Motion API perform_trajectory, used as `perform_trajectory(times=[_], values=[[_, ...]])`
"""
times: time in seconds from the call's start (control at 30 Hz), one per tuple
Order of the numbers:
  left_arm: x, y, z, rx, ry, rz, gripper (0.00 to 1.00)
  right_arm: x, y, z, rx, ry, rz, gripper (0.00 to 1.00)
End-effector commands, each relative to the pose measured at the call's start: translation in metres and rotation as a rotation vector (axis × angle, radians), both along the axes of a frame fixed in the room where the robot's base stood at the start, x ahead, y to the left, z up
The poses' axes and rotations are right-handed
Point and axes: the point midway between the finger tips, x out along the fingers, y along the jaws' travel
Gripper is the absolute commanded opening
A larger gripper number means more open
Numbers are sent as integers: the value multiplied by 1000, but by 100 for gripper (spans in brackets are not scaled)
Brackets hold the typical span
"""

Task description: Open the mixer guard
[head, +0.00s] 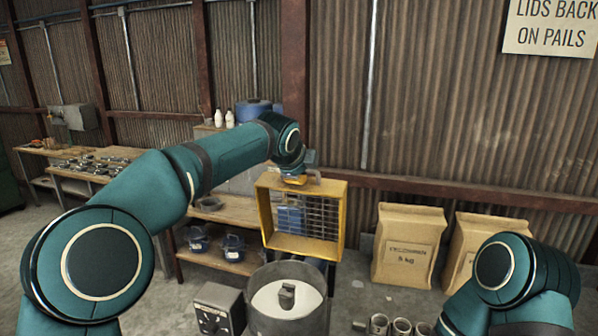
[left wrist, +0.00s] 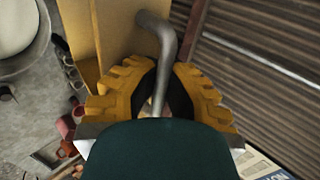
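The yellow mixer guard (head: 343,218), a frame with a wire grid, stands upright above the round grey mixer bowl (head: 262,320). Its yellow side also shows in the left wrist view (left wrist: 118,30). My left gripper (head: 300,178) is at the guard's top edge. In the left wrist view its yellow fingers (left wrist: 162,75) close from both sides on the bent grey guard handle (left wrist: 158,32). The inner side of the grip is partly hidden by my wrist. My right arm shows at the lower right of the head view, but its gripper is out of view.
A control box (head: 218,310) stands left of the bowl. Paper sacks (head: 408,245) stand against the wall at right, with several metal cups (head: 402,326) in front. A wooden shelf table (head: 215,258) with blue tubs is behind left. A wall rail (head: 480,190) runs behind.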

Motion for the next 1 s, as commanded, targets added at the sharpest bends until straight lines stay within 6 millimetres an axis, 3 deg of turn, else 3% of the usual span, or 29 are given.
perform_trajectory(times=[0.03, 0.47, 0.6, 1.0], values=[[1, 0, 8, -4, -11, 1, 0, 0, 0, 1, 0, 0, 0, 0], [2, 1, 9, -4, -8, 2, 0, 0, 0, 1, 0, 0, 0, 0], [2, 0, 8, -3, -5, 2, 41, 0, 0, 1, 0, 0, 0, 0], [-3, 2, 8, 1, 2, 1, 41, 0, 0, 1, 0, 0, 0, 0]])
